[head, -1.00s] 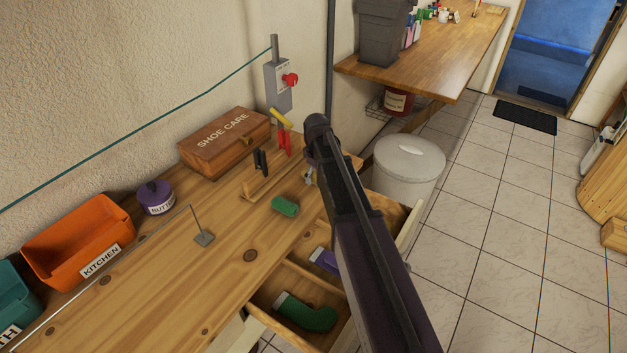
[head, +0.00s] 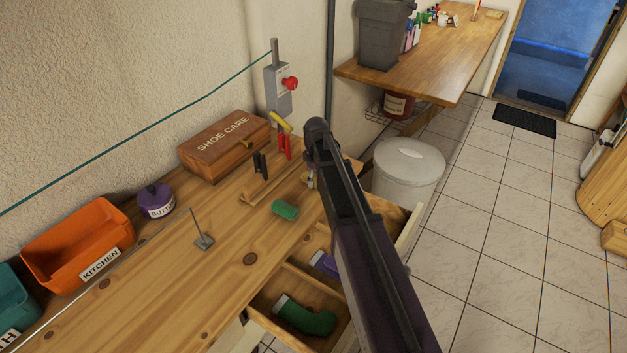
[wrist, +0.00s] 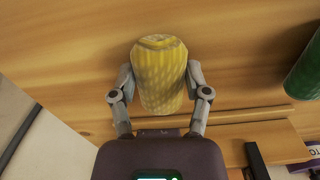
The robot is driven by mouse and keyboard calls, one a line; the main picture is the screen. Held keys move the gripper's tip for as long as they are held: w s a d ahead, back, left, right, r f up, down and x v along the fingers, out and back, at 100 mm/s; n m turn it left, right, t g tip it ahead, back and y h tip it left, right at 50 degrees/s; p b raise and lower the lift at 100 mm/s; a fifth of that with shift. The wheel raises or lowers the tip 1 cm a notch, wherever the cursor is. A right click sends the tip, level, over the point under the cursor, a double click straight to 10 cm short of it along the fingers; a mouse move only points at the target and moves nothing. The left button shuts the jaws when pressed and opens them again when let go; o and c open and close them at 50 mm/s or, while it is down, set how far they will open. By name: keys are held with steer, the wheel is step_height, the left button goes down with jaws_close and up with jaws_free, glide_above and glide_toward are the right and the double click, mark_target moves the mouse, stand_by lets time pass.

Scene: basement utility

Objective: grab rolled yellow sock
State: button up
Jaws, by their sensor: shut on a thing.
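The rolled yellow sock (wrist: 163,88) sits between the two fingers of my gripper (wrist: 160,76) in the wrist view. The fingers press on it from both sides, so the gripper is shut on it. The wooden bench top (head: 150,272) lies behind the sock; I cannot tell whether the sock touches it. In the head view my arm hides the sock, and only a small part of the gripper shows beside the arm.
A rolled green sock (head: 285,209) lies on the bench near a small rack with black pegs and red pegs (head: 284,146). An open drawer (head: 262,318) holds a green sock and a purple one. The shoe care box (head: 225,145) and orange kitchen bin (head: 75,240) stand behind.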

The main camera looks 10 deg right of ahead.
mark_target(316, 177)
steer(key=shift+r, duration=0.2)
step_height(316, 177, up, 4)
steer(key=p, duration=0.4)
steer(key=shift+f, duration=0.25)
steer(key=s+a+r+p, duration=0.1)
steer(key=s, duration=1.5)
steer(key=shift+a, duration=0.35)
steer(key=shift+a, duration=0.1)
